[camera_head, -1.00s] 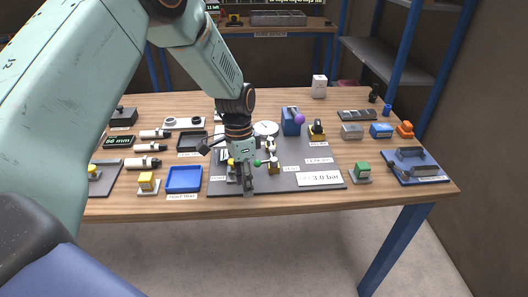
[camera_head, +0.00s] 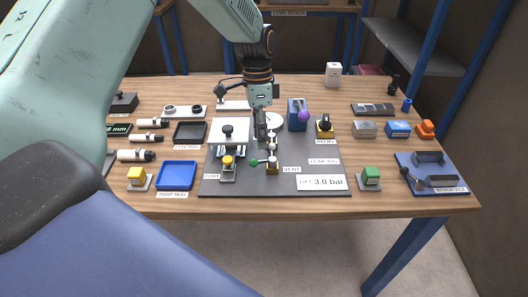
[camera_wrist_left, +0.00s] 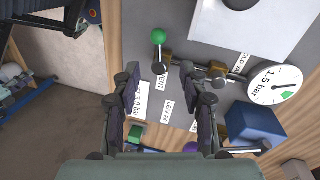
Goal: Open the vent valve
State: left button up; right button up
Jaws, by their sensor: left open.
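The vent valve (camera_head: 272,167) is a small brass fitting by the VENT label on the dark board. Its lever ends in a green ball (camera_head: 254,162) and points left, crosswise to the pipe run. In the left wrist view the green ball (camera_wrist_left: 158,36) is at the top, with the brass valve just below it. My left gripper (camera_head: 262,134) is open and empty, behind the vent valve in the head view. In the wrist view its fingertips (camera_wrist_left: 160,73) are spread on either side of the VENT label; height above the board is unclear. My right gripper is out of view.
A round gauge (camera_wrist_left: 274,85) reading 1.5 bar and a blue box with a purple knob (camera_head: 298,115) stand close to the gripper. A white block with a black knob (camera_head: 229,134) is left of the pipe. A yellow-topped port (camera_head: 228,166) stands near the board's front-left.

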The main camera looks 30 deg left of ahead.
aim_at(256, 160)
pick_arm(q)
jog(key=f, duration=0.1)
jog(key=s+f, duration=0.1)
jog(key=f, duration=0.1)
jog(key=s+f, duration=0.1)
jog(key=f, duration=0.1)
jog(key=shift+a+f, duration=0.1)
jog(key=shift+f, duration=0.35)
jog(key=shift+w+d+f, duration=0.25)
jog(key=shift+d, duration=0.25)
jog(key=shift+s+a, duration=0.2)
jog(key=shift+a, duration=0.1)
jog(key=shift+c, duration=1.2)
jog(key=shift+w+d, duration=0.2)
jog(key=c, duration=0.6)
grip_shut()
jog(key=shift+a, duration=0.1)
